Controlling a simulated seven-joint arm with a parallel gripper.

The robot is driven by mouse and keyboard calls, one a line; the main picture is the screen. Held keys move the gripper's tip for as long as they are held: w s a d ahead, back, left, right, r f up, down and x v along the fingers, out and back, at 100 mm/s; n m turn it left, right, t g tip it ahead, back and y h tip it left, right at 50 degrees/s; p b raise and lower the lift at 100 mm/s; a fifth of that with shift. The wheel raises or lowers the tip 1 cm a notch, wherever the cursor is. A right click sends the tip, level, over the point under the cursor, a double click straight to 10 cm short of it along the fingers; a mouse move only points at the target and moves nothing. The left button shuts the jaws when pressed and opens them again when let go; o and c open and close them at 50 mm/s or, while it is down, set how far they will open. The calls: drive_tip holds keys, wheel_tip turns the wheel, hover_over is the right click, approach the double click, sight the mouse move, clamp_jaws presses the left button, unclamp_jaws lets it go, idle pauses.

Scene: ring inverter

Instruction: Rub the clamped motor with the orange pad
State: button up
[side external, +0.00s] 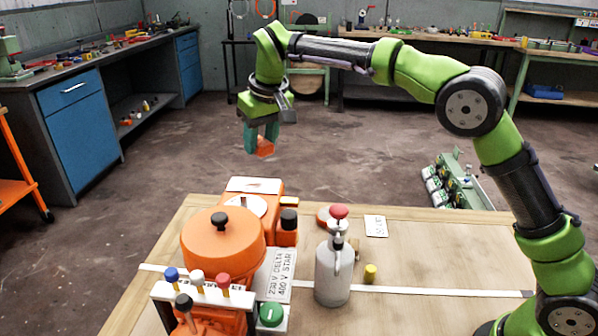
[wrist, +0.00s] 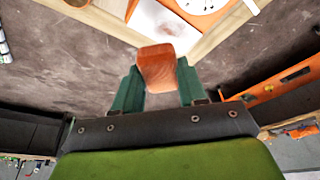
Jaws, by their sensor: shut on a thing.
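My gripper (side external: 262,139) is shut on the orange pad (side external: 264,148), held in the air beyond the table's far edge. In the wrist view the pad (wrist: 157,68) sits between the two green fingers. The orange machine (side external: 205,262) on the table carries a round lid with a black knob and a plate reading "230 V DELTA 400 V STAR". It looks like the motor, but I cannot make out a clamp. The pad is above and apart from it. A white panel (wrist: 155,25) and part of a dial (wrist: 203,3) show past the pad in the wrist view.
A grey bottle (side external: 333,274) with a red knob stands right of the machine. A yellow piece (side external: 370,273) and a small card (side external: 376,226) lie nearby. Coloured knobs (side external: 197,277) stand up at the machine's front. The table's right part (side external: 440,255) is mostly clear.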

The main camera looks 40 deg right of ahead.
hover_over(262, 185)
drive_tip(key=shift+s+f, duration=0.25)
drive_tip(key=shift+f, duration=1.45)
drive_tip(key=shift+s+f, duration=0.2)
drive_tip(key=shift+f, duration=1.45)
drive_tip(key=shift+x, duration=1)
drive_tip(key=shift+w+a, duration=0.4)
drive_tip(key=shift+a, duration=0.3)
drive_tip(key=shift+w+a, duration=1.9)
drive_tip(key=shift+w, duration=0.05)
drive_tip(key=shift+s+d, duration=2.45)
drive_tip(key=shift+s, duration=0.05)
drive_tip(key=shift+s+d+r, duration=0.1)
drive_tip(key=shift+s+d, duration=0.1)
drive_tip(key=shift+r, duration=4)
drive_tip(key=shift+w, duration=0.1)
